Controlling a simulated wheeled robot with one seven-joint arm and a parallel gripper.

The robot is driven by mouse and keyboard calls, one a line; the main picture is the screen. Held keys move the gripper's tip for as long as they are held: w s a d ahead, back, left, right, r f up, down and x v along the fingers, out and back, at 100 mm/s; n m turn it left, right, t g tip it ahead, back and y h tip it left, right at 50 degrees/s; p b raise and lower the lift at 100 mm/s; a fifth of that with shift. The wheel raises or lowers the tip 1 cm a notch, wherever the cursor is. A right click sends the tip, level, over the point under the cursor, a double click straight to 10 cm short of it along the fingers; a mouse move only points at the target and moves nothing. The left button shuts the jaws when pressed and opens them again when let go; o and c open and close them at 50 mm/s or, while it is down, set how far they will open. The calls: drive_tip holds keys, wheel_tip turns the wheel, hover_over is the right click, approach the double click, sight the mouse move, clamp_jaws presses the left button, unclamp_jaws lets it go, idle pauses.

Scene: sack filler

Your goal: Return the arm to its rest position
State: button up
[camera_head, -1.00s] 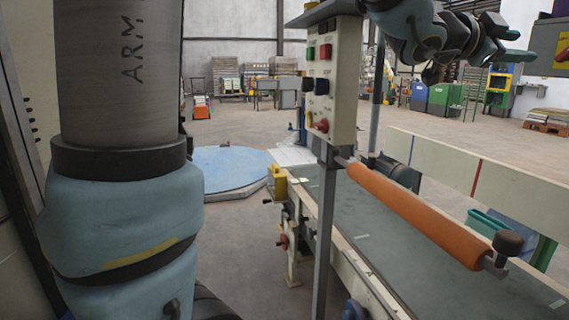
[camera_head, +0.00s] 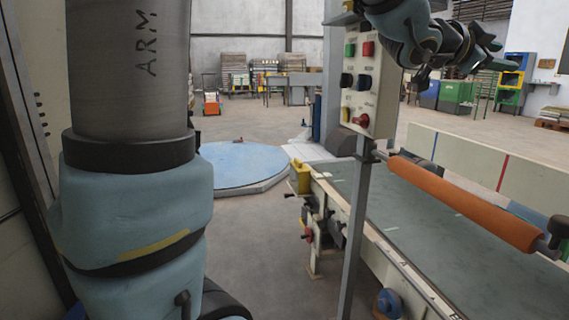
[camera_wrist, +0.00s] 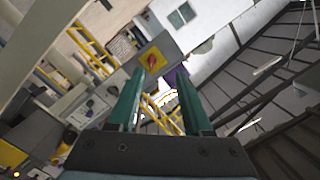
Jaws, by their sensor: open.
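My gripper (camera_head: 486,52) is at the upper right of the head view, on the teal-blue end of my arm, raised in the air to the right of the control panel. In the wrist view its two green fingers (camera_wrist: 160,98) stand apart with nothing between them. A large section of my arm, marked ARM (camera_head: 135,180), fills the left of the head view. The middle of the arm is out of the picture.
A control panel (camera_head: 366,88) on a post stands close below and left of my gripper. An orange roller (camera_head: 465,200) lies above the conveyor belt (camera_head: 400,225). A blue round platform (camera_head: 240,163) sits on open floor. A red knob on yellow (camera_wrist: 152,60) shows in the wrist view.

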drive_tip(key=w+a+f+n+t+y, duration=0.3)
drive_tip(key=w+a+f+n+y, duration=0.35)
drive_tip(key=w+a+f, duration=0.45)
drive_tip(key=w+a+f+n+y, duration=0.1)
drive_tip(key=a+f+n+y, duration=0.15)
drive_tip(key=a+f, duration=0.4)
drive_tip(key=a+f+n+y, duration=0.2)
drive_tip(key=a+f+n, duration=0.15)
drive_tip(key=a, duration=0.55)
drive_tip(key=s+a+f+n+g+y, duration=0.2)
drive_tip(key=s+a+f+n+g, duration=0.25)
drive_tip(key=s+a+f, duration=0.45)
drive_tip(key=s+a+f+n+g+y, duration=0.3)
drive_tip(key=s+a+f+n, duration=0.25)
drive_tip(key=a, duration=0.45)
wheel_tip(320, 180, up, 19)
drive_tip(key=m+p, duration=0.1)
drive_tip(key=p, duration=1.8)
drive_tip(key=shift+r, duration=0.2)
